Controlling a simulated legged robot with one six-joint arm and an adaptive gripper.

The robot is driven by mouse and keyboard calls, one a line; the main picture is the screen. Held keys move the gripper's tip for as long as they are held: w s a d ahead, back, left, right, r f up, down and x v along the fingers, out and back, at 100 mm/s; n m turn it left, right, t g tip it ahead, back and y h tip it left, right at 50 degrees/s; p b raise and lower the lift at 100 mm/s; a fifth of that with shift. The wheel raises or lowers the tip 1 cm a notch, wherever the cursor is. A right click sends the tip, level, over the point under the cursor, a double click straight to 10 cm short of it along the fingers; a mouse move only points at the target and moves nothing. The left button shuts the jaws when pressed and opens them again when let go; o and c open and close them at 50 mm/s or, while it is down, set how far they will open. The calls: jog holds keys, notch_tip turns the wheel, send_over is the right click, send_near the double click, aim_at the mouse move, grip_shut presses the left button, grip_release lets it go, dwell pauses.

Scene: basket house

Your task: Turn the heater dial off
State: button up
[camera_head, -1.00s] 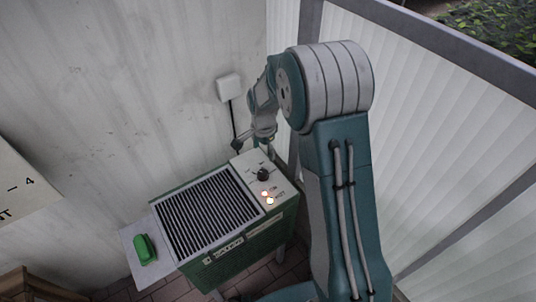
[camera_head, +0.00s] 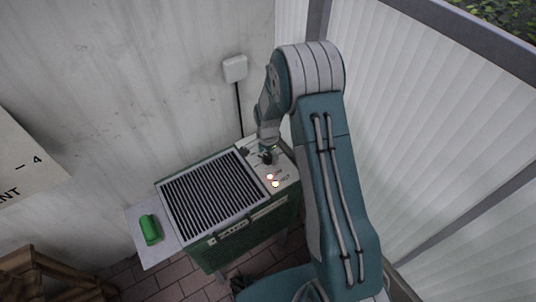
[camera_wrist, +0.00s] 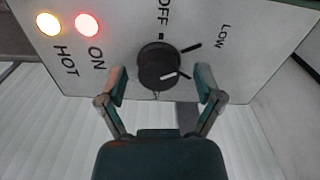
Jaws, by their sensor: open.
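The heater (camera_head: 238,232) is a green box with a dark slatted top and a white control panel (camera_wrist: 250,30) at its right end. The black dial (camera_wrist: 158,66) sits on that panel, with OFF and LOW printed beside it. Its white pointer mark is turned away from OFF. The red ON light (camera_wrist: 87,25) and yellow HOT light (camera_wrist: 48,23) are lit. My gripper (camera_wrist: 160,82) is open, with one finger on each side of the dial and a visible gap to both. In the head view my gripper (camera_head: 267,155) is over the panel and partly hides the dial.
A green object (camera_head: 150,229) lies on a pale side shelf (camera_head: 158,252) left of the heater. A white wall box (camera_head: 235,68) with a cable is behind it. A ribbed translucent wall (camera_head: 430,130) stands close on the right. Wooden steps or crates (camera_head: 60,280) are at lower left.

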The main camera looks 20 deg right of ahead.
jog(key=shift+a, duration=0.2)
jog(key=shift+c, duration=0.4)
jog(key=shift+d, duration=0.25)
jog(key=c, duration=1.1)
jog(key=shift+n, duration=0.5)
jog(key=n, duration=0.5)
jog(key=shift+n, duration=0.3)
jog(key=n, duration=0.5)
jog(key=shift+n, duration=0.4)
